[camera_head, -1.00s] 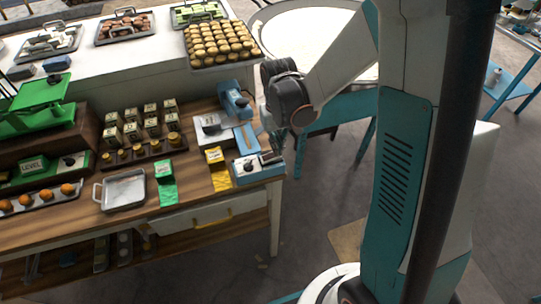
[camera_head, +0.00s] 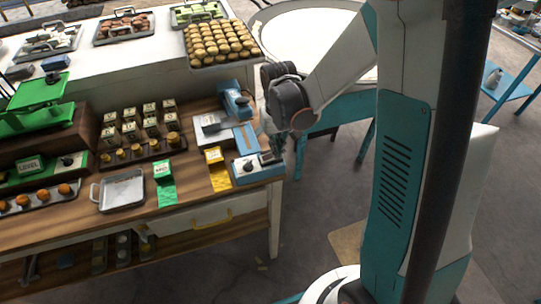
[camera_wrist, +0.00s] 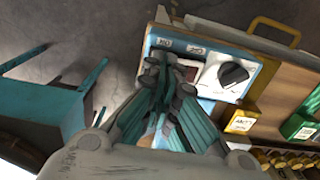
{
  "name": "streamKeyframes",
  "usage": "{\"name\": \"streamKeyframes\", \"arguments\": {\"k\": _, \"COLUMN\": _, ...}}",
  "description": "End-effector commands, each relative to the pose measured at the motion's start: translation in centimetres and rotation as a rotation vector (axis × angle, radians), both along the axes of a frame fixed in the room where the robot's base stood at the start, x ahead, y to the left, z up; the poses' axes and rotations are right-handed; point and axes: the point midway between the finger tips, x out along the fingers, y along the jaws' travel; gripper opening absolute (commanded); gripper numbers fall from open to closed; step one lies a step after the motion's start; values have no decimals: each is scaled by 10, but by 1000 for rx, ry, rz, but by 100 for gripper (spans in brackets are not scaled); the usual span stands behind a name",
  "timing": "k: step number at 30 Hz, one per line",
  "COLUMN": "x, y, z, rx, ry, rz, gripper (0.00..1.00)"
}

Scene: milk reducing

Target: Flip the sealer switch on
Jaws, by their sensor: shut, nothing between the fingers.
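The blue sealer (camera_head: 240,138) stands at the right end of the wooden table. Its front control panel (camera_head: 247,168) carries a dark round knob and a small dark switch area. In the wrist view the panel (camera_wrist: 268,68) shows a white dial with a black knob (camera_wrist: 232,74), and a dark reddish switch (camera_wrist: 187,72) beside it, partly hidden by my fingers. My gripper (camera_head: 277,152) is at the sealer's right front corner, just over the switch side. In the wrist view my gripper (camera_wrist: 166,68) is shut and empty, its tips close to the switch; contact cannot be told.
Jars and boxes stand behind.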

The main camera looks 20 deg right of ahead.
Motion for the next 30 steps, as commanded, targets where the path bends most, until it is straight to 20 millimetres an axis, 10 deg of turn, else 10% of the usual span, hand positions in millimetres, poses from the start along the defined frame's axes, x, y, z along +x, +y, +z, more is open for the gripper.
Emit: {"name": "streamKeyframes", "arguments": {"k": 30, "x": 0, "y": 0, "z": 20, "rx": 0, "ry": 0, "rz": 0, "gripper": 0}}
